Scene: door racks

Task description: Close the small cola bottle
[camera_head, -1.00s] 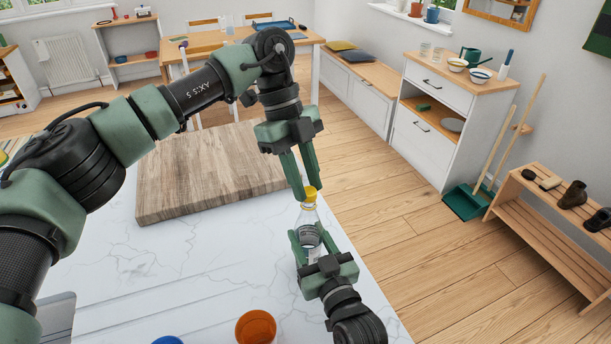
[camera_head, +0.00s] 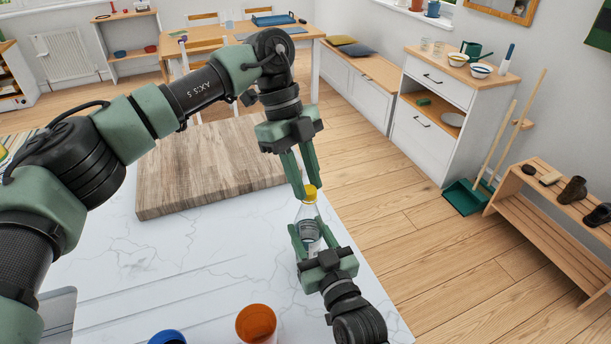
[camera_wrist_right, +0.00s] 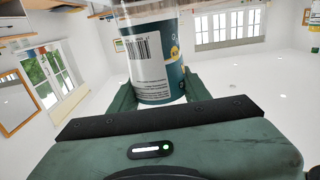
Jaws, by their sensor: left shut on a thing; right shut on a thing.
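The small cola bottle (camera_head: 308,214) is clear with a label and stands near the right edge of the white counter (camera_head: 190,255). Its yellow cap (camera_head: 310,192) is at the bottle's top. My left gripper (camera_head: 304,192) comes down from above and is shut on the yellow cap. My right gripper (camera_head: 307,238) is shut around the bottle's lower body. In the right wrist view the bottle's label (camera_wrist_right: 150,62), with a barcode, sits between the fingers. I cannot tell how far the cap sits on the neck.
A wooden board (camera_head: 205,168) lies on the counter behind the bottle. An orange cup (camera_head: 256,324) and a blue round thing (camera_head: 167,337) are at the front edge of view. Floor lies to the right of the counter.

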